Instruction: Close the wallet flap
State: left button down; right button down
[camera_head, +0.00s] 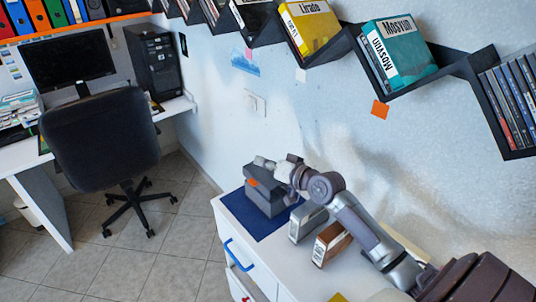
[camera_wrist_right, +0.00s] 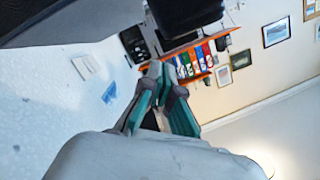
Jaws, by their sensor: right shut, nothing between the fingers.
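The wallet (camera_head: 264,198) is a dark grey, box-like case with an orange tab. It stands on a dark blue mat (camera_head: 238,208) on the white cabinet. An upper dark piece, apparently its flap, slants at its top; how far it is open I cannot tell. My right gripper (camera_head: 264,162) is at the wallet's top, just above it in the picture; whether it touches the flap is unclear. In the right wrist view my right gripper's fingers (camera_wrist_right: 166,82) are together and hold nothing. I cannot make out the wallet there. My left gripper is not in view.
A grey case (camera_head: 308,222) and a brown case (camera_head: 331,243) stand on the cabinet right of the mat, close under my right arm. A zigzag wall shelf (camera_head: 448,66) holds boxes and discs above. A desk and a black chair (camera_head: 98,143) stand left.

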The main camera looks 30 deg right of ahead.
jog(key=shift+a+f+n, duration=0.2)
jog(key=shift+a+n, duration=0.05)
jog(key=shift+n, duration=0.05)
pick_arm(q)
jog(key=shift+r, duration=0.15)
pick_arm(e)
jog(key=shift+a+f, duration=0.3)
jog(key=shift+f, duration=0.15)
